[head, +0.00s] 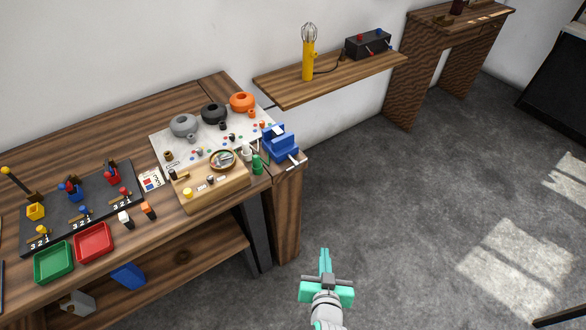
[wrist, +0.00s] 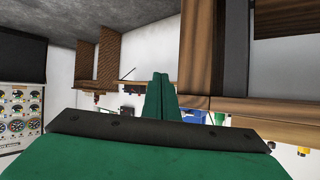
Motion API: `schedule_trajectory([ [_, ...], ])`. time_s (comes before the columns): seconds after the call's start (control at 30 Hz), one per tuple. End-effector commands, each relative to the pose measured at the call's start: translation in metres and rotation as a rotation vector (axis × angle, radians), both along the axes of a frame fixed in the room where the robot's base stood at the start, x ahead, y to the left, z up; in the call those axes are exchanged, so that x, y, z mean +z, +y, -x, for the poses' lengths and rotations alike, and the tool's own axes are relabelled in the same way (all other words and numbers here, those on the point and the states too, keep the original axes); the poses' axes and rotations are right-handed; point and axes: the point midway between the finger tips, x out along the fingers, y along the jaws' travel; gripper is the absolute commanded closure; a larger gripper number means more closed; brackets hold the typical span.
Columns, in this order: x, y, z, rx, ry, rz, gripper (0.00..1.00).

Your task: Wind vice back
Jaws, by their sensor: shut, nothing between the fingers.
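A blue vice (head: 281,143) is mounted at the right end of the wooden workbench in the head view, with a pale bar sticking out at its front right. My gripper (head: 325,252) is green, shut and empty. It is over the grey floor, in front of and to the right of the bench end, apart from the vice. Its closed fingers also show in the wrist view (wrist: 160,78).
The workbench (head: 100,115) carries a black board (head: 90,205), a green tray (head: 53,262), a red tray (head: 94,243), a wooden block board (head: 215,195) and grey, black and orange rings. A wall shelf (head: 325,80) holds a yellow whisk tool (head: 308,60).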

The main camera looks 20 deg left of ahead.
Motion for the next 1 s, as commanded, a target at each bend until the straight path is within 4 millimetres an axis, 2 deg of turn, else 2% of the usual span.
schedule_trajectory([
  [0.03, 0.01, 0.004, -0.018, 0.026, -0.002, -0.002, 1.0],
  [0.2, 0.037, 0.024, -0.06, 0.142, 0.023, -0.001, 1.0],
  [0.37, 0.072, 0.043, -0.093, 0.269, 0.035, 0.017, 1.0],
  [0.5, 0.11, 0.059, -0.114, 0.392, 0.039, 0.045, 1.0],
  [0.63, 0.147, 0.071, -0.126, 0.507, 0.037, 0.085, 1.0],
  [0.8, 0.186, 0.081, -0.131, 0.63, 0.034, 0.138, 1.0],
  [1.0, 0.208, 0.085, -0.131, 0.702, 0.032, 0.176, 1.0],
])
